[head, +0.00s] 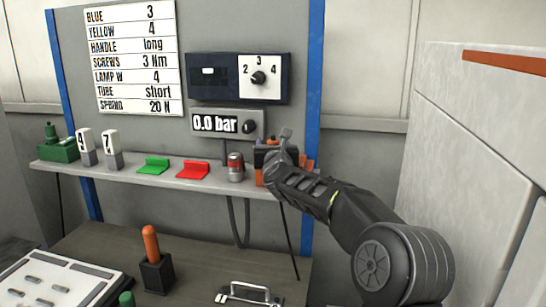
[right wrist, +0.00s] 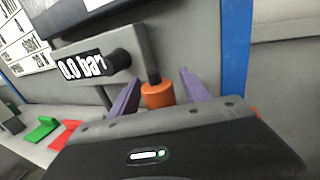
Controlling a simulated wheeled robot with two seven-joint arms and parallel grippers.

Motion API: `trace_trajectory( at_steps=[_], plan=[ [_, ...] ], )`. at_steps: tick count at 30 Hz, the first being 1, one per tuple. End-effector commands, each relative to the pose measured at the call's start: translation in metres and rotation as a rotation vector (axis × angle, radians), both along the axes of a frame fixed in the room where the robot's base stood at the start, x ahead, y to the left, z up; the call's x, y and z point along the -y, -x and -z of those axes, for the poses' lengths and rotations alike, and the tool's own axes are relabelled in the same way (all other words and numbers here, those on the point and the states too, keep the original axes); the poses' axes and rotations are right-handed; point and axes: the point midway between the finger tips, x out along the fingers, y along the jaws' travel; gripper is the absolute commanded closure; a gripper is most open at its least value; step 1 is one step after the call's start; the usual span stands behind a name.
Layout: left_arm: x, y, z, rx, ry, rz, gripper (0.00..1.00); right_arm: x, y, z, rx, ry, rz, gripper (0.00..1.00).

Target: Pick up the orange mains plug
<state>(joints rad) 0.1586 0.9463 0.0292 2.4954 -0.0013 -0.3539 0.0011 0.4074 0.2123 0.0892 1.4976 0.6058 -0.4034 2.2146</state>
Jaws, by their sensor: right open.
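The orange mains plug (right wrist: 158,96) shows in the right wrist view as a short orange cylinder with a dark stem on top. It lies between the two purple fingers of my right gripper (right wrist: 160,78), which is open with a gap visible on both sides of the plug. The gripper body hides the plug's lower part. In the head view my right gripper (head: 284,138) is over the right end of the shelf and largely covers the plug there. I cannot tell whether the fingers touch it. My left gripper is not in view.
The pressure display (head: 228,123) is just behind. A blue post (head: 315,70) stands to the right.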

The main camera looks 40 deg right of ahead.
Motion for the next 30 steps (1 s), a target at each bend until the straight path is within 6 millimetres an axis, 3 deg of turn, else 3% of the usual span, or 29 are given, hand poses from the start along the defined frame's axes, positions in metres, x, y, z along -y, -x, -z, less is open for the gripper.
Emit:
trace_trajectory(
  at_steps=[2,21,30],
  plan=[
    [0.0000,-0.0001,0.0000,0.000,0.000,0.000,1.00,-0.0001,0.0000,-0.0001,0.000,0.000,0.000,0.46],
    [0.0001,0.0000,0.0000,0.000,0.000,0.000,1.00,-0.0001,0.0000,0.0000,0.000,0.000,0.000,0.98],
    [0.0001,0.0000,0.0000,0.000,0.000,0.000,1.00,-0.0001,0.0000,-0.0004,0.001,0.001,0.000,1.00]
  ],
)
